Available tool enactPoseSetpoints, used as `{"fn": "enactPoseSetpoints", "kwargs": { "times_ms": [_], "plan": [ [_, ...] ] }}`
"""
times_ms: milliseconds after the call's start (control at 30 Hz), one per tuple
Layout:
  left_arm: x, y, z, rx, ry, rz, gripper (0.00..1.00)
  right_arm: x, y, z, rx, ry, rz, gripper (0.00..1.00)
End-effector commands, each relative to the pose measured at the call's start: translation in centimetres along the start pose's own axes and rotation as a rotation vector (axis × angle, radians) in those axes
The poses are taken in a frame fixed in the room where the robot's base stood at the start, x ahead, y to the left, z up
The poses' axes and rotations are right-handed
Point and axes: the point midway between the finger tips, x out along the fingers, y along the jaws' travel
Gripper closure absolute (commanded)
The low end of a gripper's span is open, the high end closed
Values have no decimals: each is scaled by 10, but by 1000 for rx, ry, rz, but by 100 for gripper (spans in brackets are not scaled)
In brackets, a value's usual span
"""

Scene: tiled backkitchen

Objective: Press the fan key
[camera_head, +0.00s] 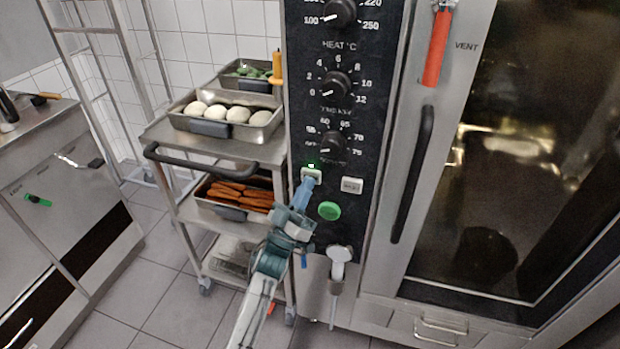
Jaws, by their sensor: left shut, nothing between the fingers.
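The oven's black control panel (300,110) carries two white keys below the lowest dial. The left white key (311,174) has a lit green lamp above it. The right white key (352,186) bears small lettering, too small to read, so I cannot tell which is the fan key. A round green button (329,211) sits below them. My left gripper (307,183) is shut and empty, its tips at the lower edge of the left white key, partly covering it. I cannot tell whether they touch it. My right gripper is not in view.
A steel trolley (160,136) with trays of dough balls, green vegetables and carrots stands left of the panel. A vertical black door handle (412,175) and the glass oven door (500,190) are on the right. A nozzle (339,262) hangs below the panel.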

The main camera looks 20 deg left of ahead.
Motion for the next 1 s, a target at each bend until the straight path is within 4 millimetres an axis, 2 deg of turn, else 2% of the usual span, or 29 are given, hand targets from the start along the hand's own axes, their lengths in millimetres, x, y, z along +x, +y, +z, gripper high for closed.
{"fn": "enactPoseSetpoints", "kwargs": {
  "times_ms": [1000],
  "plan": [
    [-16, 13, -13, -1, -1, -1, 100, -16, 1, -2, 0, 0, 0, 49]
  ]
}}
